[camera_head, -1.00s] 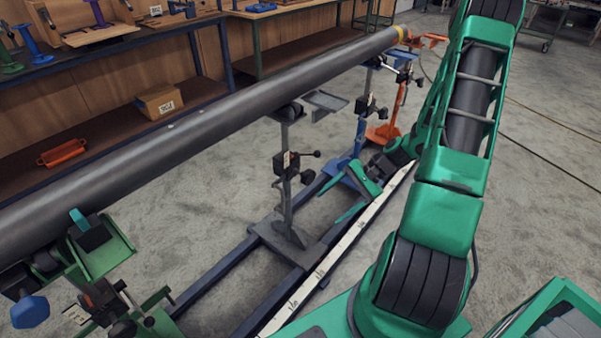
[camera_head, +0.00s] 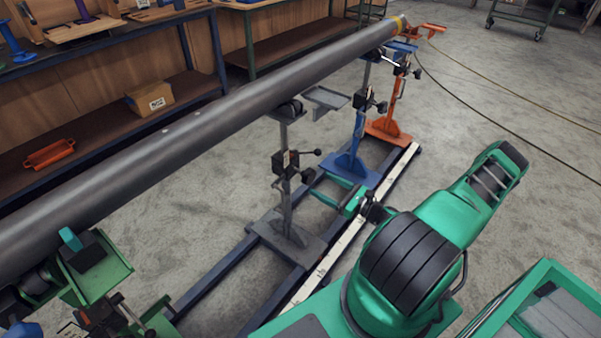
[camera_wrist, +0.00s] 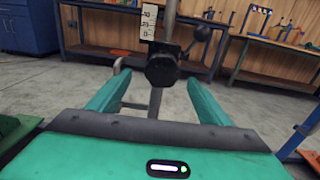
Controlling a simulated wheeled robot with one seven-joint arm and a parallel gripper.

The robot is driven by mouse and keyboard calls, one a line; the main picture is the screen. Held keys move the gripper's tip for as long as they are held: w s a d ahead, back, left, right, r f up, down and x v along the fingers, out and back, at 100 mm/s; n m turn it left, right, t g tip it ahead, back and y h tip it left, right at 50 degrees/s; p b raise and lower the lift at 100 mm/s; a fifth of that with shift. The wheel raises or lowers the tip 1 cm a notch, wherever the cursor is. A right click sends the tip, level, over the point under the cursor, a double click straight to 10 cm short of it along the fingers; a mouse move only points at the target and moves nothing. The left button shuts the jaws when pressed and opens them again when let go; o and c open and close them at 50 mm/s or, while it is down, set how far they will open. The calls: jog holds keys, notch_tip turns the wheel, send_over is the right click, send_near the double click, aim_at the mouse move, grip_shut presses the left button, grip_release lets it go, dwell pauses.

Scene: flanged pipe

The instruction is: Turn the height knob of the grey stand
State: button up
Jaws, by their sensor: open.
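The grey stand (camera_head: 286,200) rises from a flat base under the long dark pipe. Its dark height knob (camera_head: 307,175) sits on the post, below a lever with a black ball end (camera_head: 318,152). My gripper (camera_head: 318,187) is low beside the post, on its right, with green fingers pointing toward it. In the wrist view, the round dark knob (camera_wrist: 161,70) is centred ahead, between the two open fingers (camera_wrist: 158,82). The ball lever (camera_wrist: 203,34) is up and right of it, and a white scale (camera_wrist: 148,22) is above. I cannot tell whether the fingertips reach around the knob.
The pipe (camera_head: 180,125) crosses above. A blue stand (camera_head: 352,165) and an orange stand (camera_head: 390,125) stand farther back, and a green stand (camera_head: 100,265) at front left. Dark rails and a white ruler strip (camera_head: 335,250) run along the floor. Open floor lies to the right.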

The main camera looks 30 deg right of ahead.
jog(key=shift+w, duration=0.5)
jog(key=x, duration=0.9)
jog(key=shift+w, duration=0.4)
jog(key=c, duration=1)
